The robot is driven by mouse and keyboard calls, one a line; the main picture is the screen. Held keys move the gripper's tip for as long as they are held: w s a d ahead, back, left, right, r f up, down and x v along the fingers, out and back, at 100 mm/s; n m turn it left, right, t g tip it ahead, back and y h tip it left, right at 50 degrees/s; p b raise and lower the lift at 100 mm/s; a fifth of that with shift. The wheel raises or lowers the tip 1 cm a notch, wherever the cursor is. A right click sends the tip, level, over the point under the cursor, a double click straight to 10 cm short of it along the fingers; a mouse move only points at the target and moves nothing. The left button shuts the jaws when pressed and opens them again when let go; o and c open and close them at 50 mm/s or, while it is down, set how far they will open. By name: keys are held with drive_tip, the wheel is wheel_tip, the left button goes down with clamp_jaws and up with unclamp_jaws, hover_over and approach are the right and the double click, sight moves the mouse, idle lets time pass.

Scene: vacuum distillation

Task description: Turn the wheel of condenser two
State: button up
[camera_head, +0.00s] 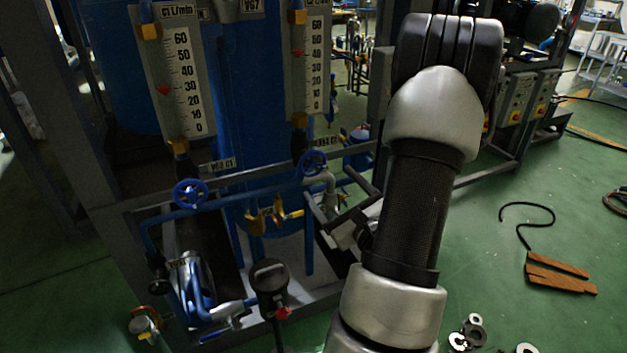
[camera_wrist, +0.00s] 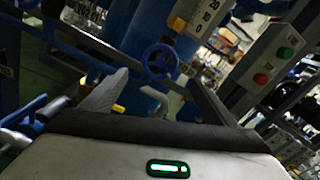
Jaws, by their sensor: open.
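Two blue handwheels are on the pipes below the flow gauges in the head view. The left wheel (camera_head: 190,193) is under the left gauge. The right wheel (camera_head: 313,162) is under the right gauge, with a small label too small to read beside it. My gripper (camera_head: 328,183) is open and empty, its fingers pointing toward the right wheel from just in front and below. In the wrist view a blue wheel (camera_wrist: 160,61) shows beyond the gripper body, roughly between the fingers. It appears apart from them.
Two flow gauges (camera_head: 180,85) (camera_head: 309,65) stand above the wheels on the grey frame. A blue pipe (camera_head: 240,189) runs between the wheels. Yellow-handled valves (camera_head: 262,216) sit lower down. A dark-headed instrument (camera_head: 269,275) stands in front.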

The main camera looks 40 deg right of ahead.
sight(314, 166)
drive_tip(key=b+x, duration=0.6)
drive_tip(key=x, duration=0.4)
drive_tip(key=shift+w+r, duration=0.1)
drive_tip(key=shift+w, duration=0.15)
drive_tip(key=c, duration=1)
